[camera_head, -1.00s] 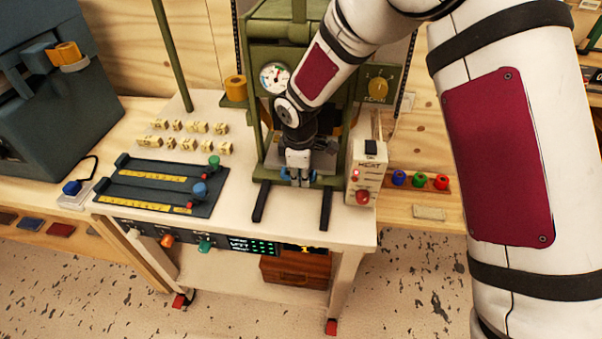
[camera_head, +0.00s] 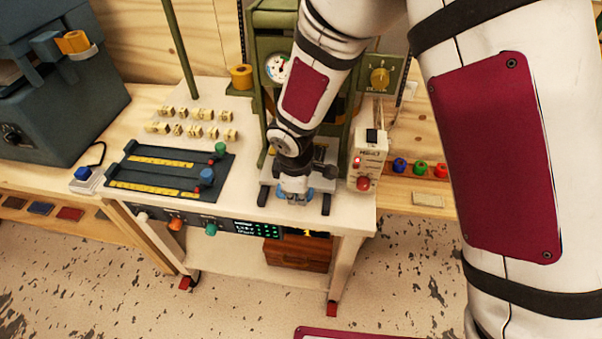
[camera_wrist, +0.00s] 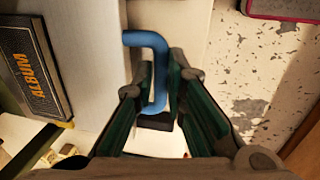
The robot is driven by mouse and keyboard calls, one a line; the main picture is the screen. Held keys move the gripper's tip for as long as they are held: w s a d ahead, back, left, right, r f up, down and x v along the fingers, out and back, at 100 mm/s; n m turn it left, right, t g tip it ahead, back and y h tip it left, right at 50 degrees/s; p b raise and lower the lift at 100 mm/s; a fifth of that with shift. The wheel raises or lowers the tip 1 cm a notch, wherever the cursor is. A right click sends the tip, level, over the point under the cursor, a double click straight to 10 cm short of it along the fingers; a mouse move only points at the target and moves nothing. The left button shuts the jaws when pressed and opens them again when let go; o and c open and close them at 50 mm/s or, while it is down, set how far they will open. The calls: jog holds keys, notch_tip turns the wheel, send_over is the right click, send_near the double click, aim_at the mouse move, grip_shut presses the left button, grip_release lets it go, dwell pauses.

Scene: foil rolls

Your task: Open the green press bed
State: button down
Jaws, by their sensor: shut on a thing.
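The green press (camera_head: 259,105) stands on the white bench, its front partly hidden behind my arm. Its grey bed (camera_head: 320,181) shows low at the press front, above two dark rails (camera_head: 326,203), and is mostly covered by my wrist. My gripper (camera_head: 295,198) is at the bed's front, near the bench's front edge. In the wrist view my gripper (camera_wrist: 160,92) is shut on the bed's blue bent handle (camera_wrist: 154,42), one finger on each side of the bar. The handle's near end meets a dark block.
A dark ALBUM book (camera_wrist: 36,68) lies left in the wrist view. A box with a red knob (camera_head: 367,158) stands close right of my gripper. A slider panel (camera_head: 170,170) and several small yellow blocks (camera_head: 195,114) lie left. Floor is open before the bench (camera_head: 220,225).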

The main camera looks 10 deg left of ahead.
jog(key=shift+s+a, duration=0.1)
jog(key=shift+s, duration=2.55)
jog(key=c, duration=1.9)
grip_release()
jog(key=r, duration=0.4)
jog(key=s+r, duration=0.1)
jog(key=r, duration=0.3)
jog(key=s+r, duration=0.1)
jog(key=r, duration=0.3)
jog(key=shift+s, duration=0.1)
